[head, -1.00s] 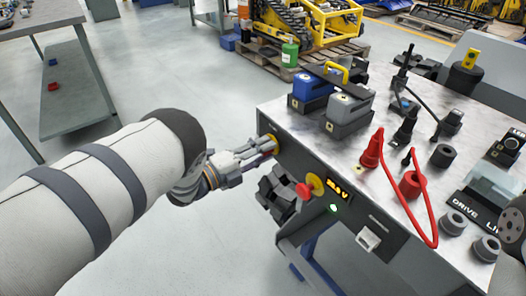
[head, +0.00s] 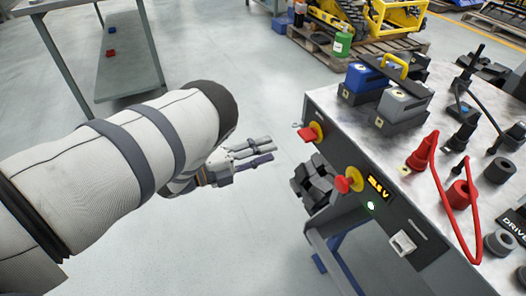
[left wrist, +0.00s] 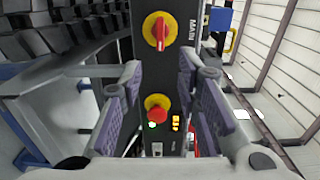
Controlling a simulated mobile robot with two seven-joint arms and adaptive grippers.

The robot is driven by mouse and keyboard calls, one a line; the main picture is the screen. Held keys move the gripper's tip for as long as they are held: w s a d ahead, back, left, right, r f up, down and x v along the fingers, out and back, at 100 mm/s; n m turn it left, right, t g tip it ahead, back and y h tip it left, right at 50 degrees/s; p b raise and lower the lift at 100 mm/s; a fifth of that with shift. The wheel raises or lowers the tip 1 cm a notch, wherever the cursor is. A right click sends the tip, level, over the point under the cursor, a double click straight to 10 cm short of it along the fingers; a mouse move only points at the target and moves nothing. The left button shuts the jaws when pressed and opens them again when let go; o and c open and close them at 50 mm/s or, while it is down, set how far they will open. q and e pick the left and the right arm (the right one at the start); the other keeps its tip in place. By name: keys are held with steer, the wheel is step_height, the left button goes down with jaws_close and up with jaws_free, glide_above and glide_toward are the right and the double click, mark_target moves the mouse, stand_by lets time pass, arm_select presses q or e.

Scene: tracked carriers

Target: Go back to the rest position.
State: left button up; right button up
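My left gripper (head: 270,149) is in front of the bench's front panel (head: 405,215), with its two fingers apart and nothing between them. A clear gap separates it from the red rotary switch on a yellow plate (head: 313,132). In the left wrist view my left gripper (left wrist: 160,95) also shows open, its purple finger pads to either side of the panel. The red switch handle (left wrist: 161,32) shows upper middle there, lengthwise in the picture. The red push button on yellow (left wrist: 157,113) shows between the fingers, farther off. My right gripper is not in view.
The bench top carries a blue battery-like block (head: 364,80), a grey one (head: 403,104), a red cable (head: 432,160) and black sockets. A grey table (head: 92,50) stands far left. Floor between is clear.

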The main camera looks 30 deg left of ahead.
arm_select(q)
steer(key=s+a+f+n+g+y+p, duration=0.1)
steer(key=s+a+f+n+g+y, duration=0.15)
steer(key=s+f+n+y, duration=0.4)
steer(key=s+a+f+n+g+y+p, duration=0.15)
steer(key=s+f+n+g+y, duration=0.25)
steer(key=s+f+n, duration=0.45)
steer(key=s+d+r+n+g, duration=0.2)
steer(key=s+n+g, duration=0.3)
steer(key=s, duration=0.8)
steer(key=s+d+r+n+g, duration=0.2)
steer(key=s+n+g, duration=0.3)
steer(key=s, duration=0.9)
steer(key=shift+s+d+r+n, duration=0.15)
steer(key=shift+s+d+n, duration=0.15)
steer(key=shift+d+n, duration=0.3)
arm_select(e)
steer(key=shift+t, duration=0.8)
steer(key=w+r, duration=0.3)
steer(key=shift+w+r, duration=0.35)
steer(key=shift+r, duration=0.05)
arm_select(q)
steer(key=shift+a+y, duration=0.1)
steer(key=shift+y, duration=0.15)
